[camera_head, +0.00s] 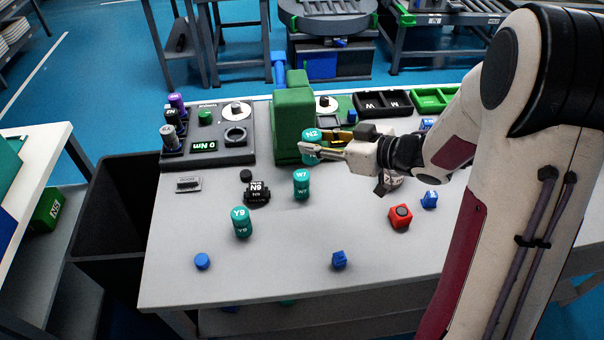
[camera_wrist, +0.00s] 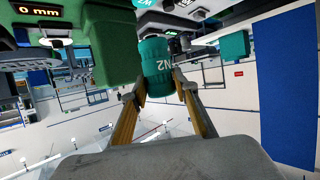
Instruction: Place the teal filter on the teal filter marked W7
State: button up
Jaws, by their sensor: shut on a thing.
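A teal filter marked N2 (camera_head: 311,136) is held in my gripper (camera_head: 318,147), raised above the table beside the green block. The teal filter marked W7 (camera_head: 301,184) stands upright on the table, in front of and a little left of the held filter in the head view. The two filters are apart.
A teal filter marked Y9 (camera_head: 242,223) stands front left of W7. A black part (camera_head: 257,192) lies left of W7. The tall green block (camera_head: 292,115) is close behind the held filter. A red part (camera_head: 400,216) and blue pieces (camera_head: 339,259) lie around the front.

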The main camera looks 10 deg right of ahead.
aim_at(306, 131)
jog(key=shift+w+a+r+m+t+h, duration=0.8)
jog(key=shift+w+a+r+m+h, duration=0.2)
jog(key=shift+a+r+m+h, duration=0.25)
jog(key=shift+d, duration=0.1)
jog(key=shift+y, duration=0.25)
jog(key=shift+f, duration=2.9)
jog(key=shift+f, duration=0.1)
jog(key=shift+f, duration=1.95)
jog(key=shift+f, duration=0.1)
